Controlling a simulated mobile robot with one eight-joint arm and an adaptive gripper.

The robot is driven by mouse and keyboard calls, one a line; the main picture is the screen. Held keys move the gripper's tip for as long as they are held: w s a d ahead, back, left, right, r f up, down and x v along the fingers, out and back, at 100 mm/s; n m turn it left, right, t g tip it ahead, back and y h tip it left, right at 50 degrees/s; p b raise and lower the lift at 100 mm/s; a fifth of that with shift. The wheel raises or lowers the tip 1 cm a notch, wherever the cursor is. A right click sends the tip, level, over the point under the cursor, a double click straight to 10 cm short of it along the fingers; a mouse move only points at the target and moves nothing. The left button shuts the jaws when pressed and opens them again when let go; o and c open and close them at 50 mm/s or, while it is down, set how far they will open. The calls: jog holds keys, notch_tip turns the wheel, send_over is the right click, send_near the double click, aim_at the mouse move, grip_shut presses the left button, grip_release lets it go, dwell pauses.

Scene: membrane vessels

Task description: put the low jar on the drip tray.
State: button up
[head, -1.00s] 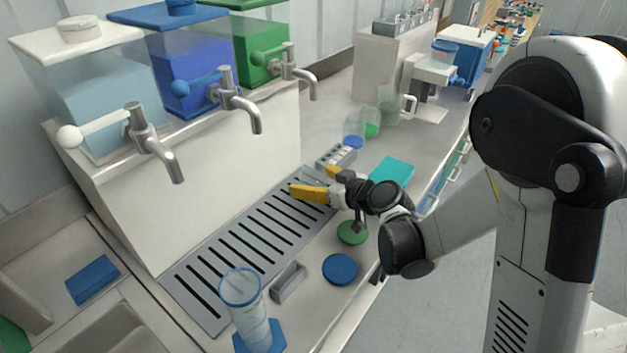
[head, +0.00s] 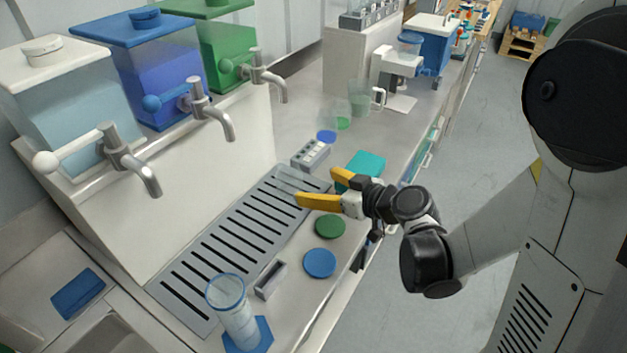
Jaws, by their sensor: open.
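The grey slotted drip tray (head: 222,262) lies on the counter under the taps. My gripper (head: 315,187) is open, its two yellow fingers apart, by the right far end of the tray. I see nothing clearly held between them. Which vessel is the low jar is not certain. Short clear vessels with blue (head: 326,137) and green (head: 343,123) at the bottom stand farther back. A faint pale shape at the tray's far end, left of the fingertips, is too unclear to name.
A tall clear cylinder (head: 235,312) stands on a blue hexagonal base at the near end. Blue (head: 320,263) and green (head: 329,226) discs, a small grey holder (head: 270,280), a grey block (head: 310,153) and a teal pad (head: 362,168) lie nearby. Three metal taps overhang the tray side.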

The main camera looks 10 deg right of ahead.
jog(key=s+d+r+m+g+h, duration=0.1)
jog(key=s+d+r+m+h, duration=0.1)
jog(key=s, duration=0.4)
jog(key=s+d+r+m+g+h, duration=0.1)
jog(key=s+d+r+m+h, duration=0.1)
jog(key=s+d, duration=0.3)
jog(key=s+d+r+m+g+h, duration=0.1)
jog(key=s+d+r+m+h, duration=0.1)
jog(key=s, duration=0.6)
jog(key=shift+d+m+h, duration=0.9)
jog(key=shift+d+h, duration=0.3)
